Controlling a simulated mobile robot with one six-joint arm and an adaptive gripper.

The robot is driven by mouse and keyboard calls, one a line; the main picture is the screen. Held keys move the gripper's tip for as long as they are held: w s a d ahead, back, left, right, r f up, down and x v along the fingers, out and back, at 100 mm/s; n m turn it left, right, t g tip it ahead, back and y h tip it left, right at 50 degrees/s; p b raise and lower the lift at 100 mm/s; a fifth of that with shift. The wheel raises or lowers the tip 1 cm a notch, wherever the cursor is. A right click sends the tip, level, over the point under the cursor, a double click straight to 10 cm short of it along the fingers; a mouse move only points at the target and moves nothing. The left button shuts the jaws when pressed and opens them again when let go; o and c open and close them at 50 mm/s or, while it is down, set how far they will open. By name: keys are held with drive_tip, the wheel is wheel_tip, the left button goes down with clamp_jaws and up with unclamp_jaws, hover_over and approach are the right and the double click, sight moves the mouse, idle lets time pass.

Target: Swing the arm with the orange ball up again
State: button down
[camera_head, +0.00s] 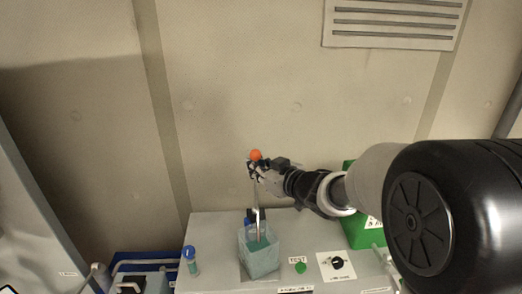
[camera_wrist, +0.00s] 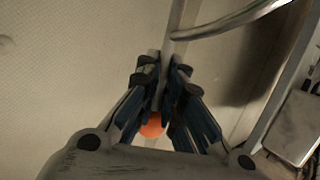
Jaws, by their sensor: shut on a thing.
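The orange ball (camera_head: 255,154) is at the top of a thin metal arm (camera_head: 257,204) that stands nearly upright above the bench. My gripper (camera_head: 257,171) is at the upper end of this arm, just below the ball, and reaches in from the right. In the wrist view my gripper's fingers (camera_wrist: 166,62) are closed on the metal arm (camera_wrist: 177,20), with the orange ball (camera_wrist: 152,127) showing between the fingers, nearer the palm. The fingers hide part of the arm and the ball.
A clear container with teal contents (camera_head: 261,258) stands on the grey bench (camera_head: 215,228) at the metal arm's lower end. A blue-capped bottle (camera_head: 190,260) is left, a green button (camera_head: 300,267) and black knob (camera_head: 337,262) right. A green box (camera_head: 362,232) stands behind. The wall is close behind.

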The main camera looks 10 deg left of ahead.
drive_tip(key=w+a+m+g+h+p, duration=0.1)
drive_tip(key=w+g+h+p, duration=0.1)
drive_tip(key=w+p, duration=0.4)
drive_tip(key=shift+w+a+f+m+g+p, duration=0.3)
drive_tip(key=shift+w+a+m+g, duration=0.15)
drive_tip(key=shift+g, duration=0.35)
drive_tip(key=c, duration=1.7)
unclamp_jaws()
drive_tip(key=shift+w, duration=0.15)
drive_tip(key=v, duration=1.2)
